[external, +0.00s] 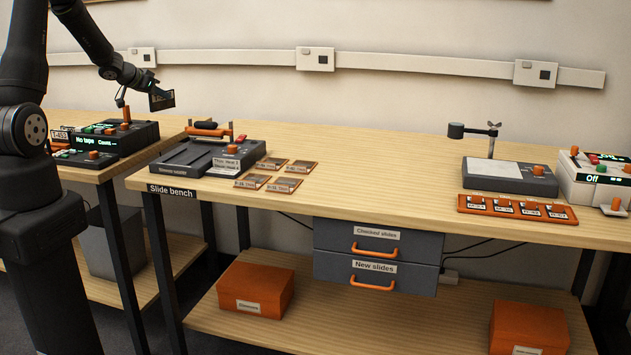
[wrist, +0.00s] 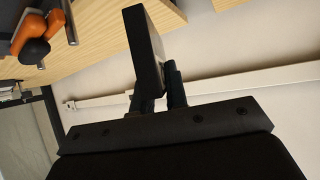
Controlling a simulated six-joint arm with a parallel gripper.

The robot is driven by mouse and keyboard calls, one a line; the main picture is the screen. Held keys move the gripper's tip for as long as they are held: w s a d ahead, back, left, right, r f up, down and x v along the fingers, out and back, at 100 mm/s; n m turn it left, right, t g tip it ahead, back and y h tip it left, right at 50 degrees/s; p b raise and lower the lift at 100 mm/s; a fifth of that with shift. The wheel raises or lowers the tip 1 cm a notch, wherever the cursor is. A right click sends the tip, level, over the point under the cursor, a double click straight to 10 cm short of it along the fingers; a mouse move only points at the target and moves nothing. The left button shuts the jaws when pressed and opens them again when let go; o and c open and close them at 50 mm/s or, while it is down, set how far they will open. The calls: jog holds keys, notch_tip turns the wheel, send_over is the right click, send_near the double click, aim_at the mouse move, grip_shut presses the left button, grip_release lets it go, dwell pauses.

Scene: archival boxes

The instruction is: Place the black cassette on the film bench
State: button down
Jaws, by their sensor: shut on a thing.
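My gripper (external: 149,88) is raised above the gap between the left bench and the slide bench, in front of the wall. It is shut on the black cassette (external: 162,100), a small dark flat box held tilted in the air, clear of both benches. In the wrist view the cassette (wrist: 144,45) shows edge-on as a dark block between the two fingers of my gripper (wrist: 160,88). No bench with a film label can be read in either view.
The slide bench (external: 370,195) carries a dark sleeve device (external: 205,158), several slides, an orange slide tray (external: 515,209) and a white box reading Off (external: 600,180). The left bench holds a No tape device (external: 110,138). Bare wood lies mid-bench.

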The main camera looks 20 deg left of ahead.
jog(key=w+a+r+m+g+h, duration=0.25)
jog(key=a+m+g+h, duration=0.35)
jog(key=a+m, duration=0.5)
jog(key=s+a+f+m+g+h, duration=0.15)
jog(key=s+a+f, duration=0.25)
jog(key=s+a, duration=0.75)
jog(key=s+a+f+m+g+y, duration=0.1)
jog(key=s+a+f+g, duration=0.25)
jog(key=s+a, duration=0.85)
jog(key=shift+t+h, duration=0.25)
jog(key=shift+t, duration=0.05)
jog(key=shift+w+a+f, duration=0.45)
jog(key=shift+w+f, duration=0.1)
jog(key=shift+f, duration=0.5)
jog(key=shift+w+a+f, duration=0.5)
jog(key=shift+w+f, duration=0.1)
jog(key=shift+f, duration=0.5)
jog(key=shift+w+a+f, duration=0.45)
jog(key=shift+w+f, duration=0.1)
jog(key=shift+f, duration=0.5)
jog(key=shift+f, duration=0.35)
jog(key=c, duration=1.3)
grip_release()
jog(key=shift+c, duration=0.2)
jog(key=v, duration=0.7)
jog(key=shift+a+r, duration=0.2)
